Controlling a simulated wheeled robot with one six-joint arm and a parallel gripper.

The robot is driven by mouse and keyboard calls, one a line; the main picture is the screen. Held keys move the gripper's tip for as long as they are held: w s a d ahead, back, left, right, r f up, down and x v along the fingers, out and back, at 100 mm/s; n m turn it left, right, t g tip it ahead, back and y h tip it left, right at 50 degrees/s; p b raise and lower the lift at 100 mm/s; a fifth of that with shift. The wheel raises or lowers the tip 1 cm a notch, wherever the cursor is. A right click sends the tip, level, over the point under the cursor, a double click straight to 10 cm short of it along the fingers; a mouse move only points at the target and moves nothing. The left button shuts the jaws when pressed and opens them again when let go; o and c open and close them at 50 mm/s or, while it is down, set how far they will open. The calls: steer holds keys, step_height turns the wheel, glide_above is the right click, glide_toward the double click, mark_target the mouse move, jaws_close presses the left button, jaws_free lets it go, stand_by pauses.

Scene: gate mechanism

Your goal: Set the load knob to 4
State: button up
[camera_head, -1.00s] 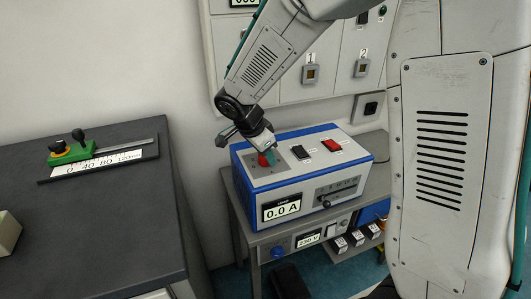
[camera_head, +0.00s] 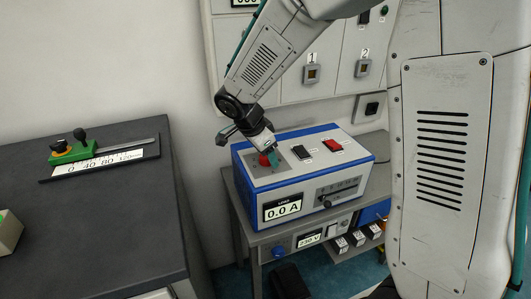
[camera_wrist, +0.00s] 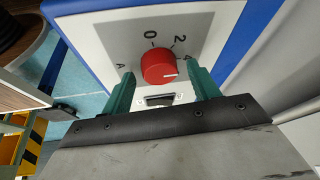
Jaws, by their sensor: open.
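The red load knob (camera_wrist: 157,66) sits on the light top plate of a blue and white box, with 0, 2 and 4 printed around it. Its white mark points to the right in the wrist view, near the 4 (camera_wrist: 187,58), which the right finger partly covers. My gripper (camera_wrist: 159,70) is open, with one green finger on each side of the knob; a gap shows at both sides. In the head view my gripper (camera_head: 269,158) comes down over the knob and partly hides it. The display (camera_head: 282,209) on the box front reads 0.0 A.
Black and red switches (camera_head: 331,146) stand on the box top right of the knob, and a lever (camera_head: 326,203) is on its front. A dark bench (camera_head: 100,230) with a green slider (camera_head: 72,153) is at left. A wall panel (camera_head: 335,70) rises behind.

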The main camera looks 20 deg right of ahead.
steer(key=v, duration=0.7)
steer(key=shift+r, duration=0.3)
